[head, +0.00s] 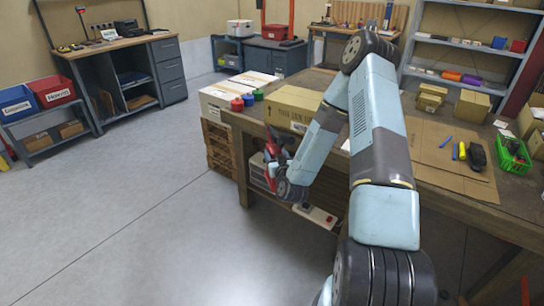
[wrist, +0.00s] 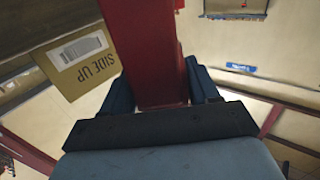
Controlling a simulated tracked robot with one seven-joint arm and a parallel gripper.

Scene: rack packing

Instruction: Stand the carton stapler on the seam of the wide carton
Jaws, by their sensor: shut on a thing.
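My gripper (head: 279,166) is off the front left edge of the workbench, below its top. It is shut on a red tool, which I take as the carton stapler (head: 271,146). In the wrist view the two dark fingers of my gripper (wrist: 160,92) clasp the red stapler body (wrist: 148,45); its far end runs out of the picture. The wide carton (head: 293,107) is brown and lies on the workbench's left part, partly behind my arm. A carton marked "SIDE UP" (wrist: 77,68) shows in the wrist view. I cannot make out the seam.
Red, blue and green rolls (head: 247,100) stand on the workbench (head: 455,190) left of the carton. Flat cardboard (head: 432,158), a green basket (head: 513,155) and small boxes (head: 431,97) are at right. The left floor is clear.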

